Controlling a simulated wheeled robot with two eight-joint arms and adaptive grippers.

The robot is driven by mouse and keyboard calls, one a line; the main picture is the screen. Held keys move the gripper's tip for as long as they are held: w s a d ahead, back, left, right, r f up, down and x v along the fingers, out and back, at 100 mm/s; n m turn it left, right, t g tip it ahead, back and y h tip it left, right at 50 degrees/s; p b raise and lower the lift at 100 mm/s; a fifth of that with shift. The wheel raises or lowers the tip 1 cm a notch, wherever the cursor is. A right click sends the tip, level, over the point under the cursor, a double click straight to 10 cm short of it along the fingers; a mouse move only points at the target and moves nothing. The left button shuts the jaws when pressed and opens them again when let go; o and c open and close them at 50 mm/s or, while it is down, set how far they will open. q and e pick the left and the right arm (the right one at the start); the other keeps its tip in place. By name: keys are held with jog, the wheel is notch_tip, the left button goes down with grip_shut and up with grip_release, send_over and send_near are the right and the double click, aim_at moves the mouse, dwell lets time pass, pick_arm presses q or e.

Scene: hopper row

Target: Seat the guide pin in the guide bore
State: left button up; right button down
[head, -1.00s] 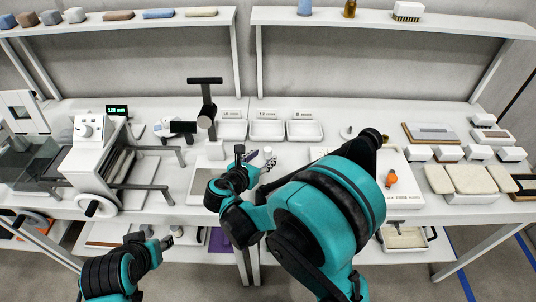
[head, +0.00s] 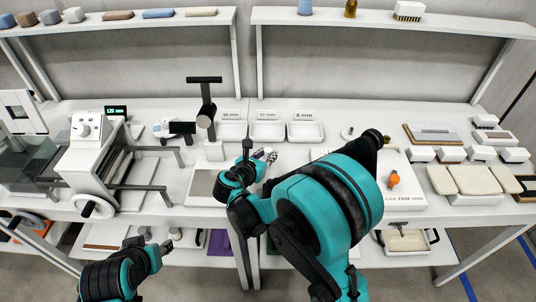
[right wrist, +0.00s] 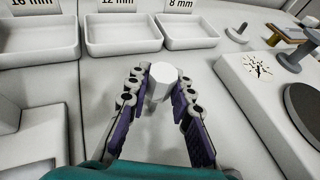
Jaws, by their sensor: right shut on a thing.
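My right gripper (head: 267,156) is low over the middle of the table, in front of the label trays. In the right wrist view my right gripper (right wrist: 160,100) is shut on a white pin-like piece (right wrist: 162,74), with a flat pale end facing the camera. I cannot tell whether it touches the table. My left gripper (head: 156,247) is at the lower left, in front of the table; its fingers are too small to read. I cannot make out the guide bore for certain.
Trays labelled by size, such as the 8 mm tray (right wrist: 187,32), stand behind the gripper. A press-like machine (head: 88,165) with long bars stands left. Beige pads (head: 475,180) lie right.

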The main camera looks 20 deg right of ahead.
notch_tip(320, 180, up, 4)
jog(key=shift+r+p, duration=0.2)
jog(key=shift+p, duration=1)
jog(key=s+d+r+p, duration=0.4)
jog(key=s+d+r, duration=0.2)
jog(key=s+d, duration=0.2)
jog(key=shift+s+r, duration=0.3)
jog(key=shift+a, duration=0.1)
